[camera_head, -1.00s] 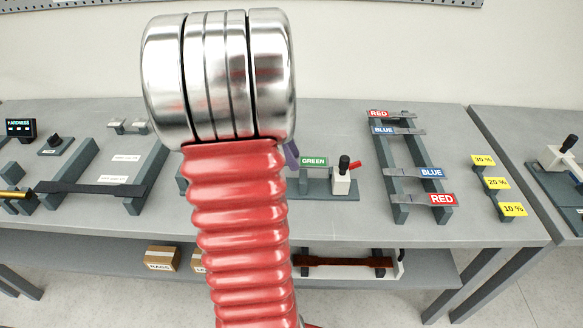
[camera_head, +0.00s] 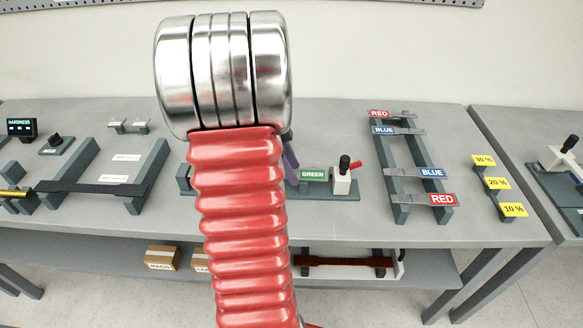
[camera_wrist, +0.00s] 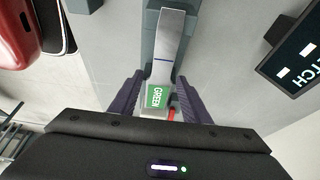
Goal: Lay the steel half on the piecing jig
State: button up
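A flat steel strip with a green GREEN label (camera_wrist: 158,96) lies on a grey fixture in the wrist view, its label end towards me. The label also shows in the head view (camera_head: 314,174), right of my arm. My gripper (camera_wrist: 158,84) has its two dark purple fingers apart, one on each side of the strip's label end, with gaps visible. The grey fixture (camera_head: 343,194), with a white lever block at its right end, may be the piecing jig; I cannot tell for sure. My red arm hides its middle in the head view.
A rack (camera_head: 396,213) with red- and blue-labelled strips stands to the right, with yellow percent tags (camera_head: 497,184) beyond. At left are a HARDNESS display (camera_head: 21,128) and a black bar (camera_head: 90,188) on supports. A dark screen (camera_wrist: 293,52) stands close at right in the wrist view.

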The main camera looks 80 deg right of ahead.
jog(key=shift+o, duration=1)
jog(key=v, duration=1.2)
jog(key=shift+w, duration=0.1)
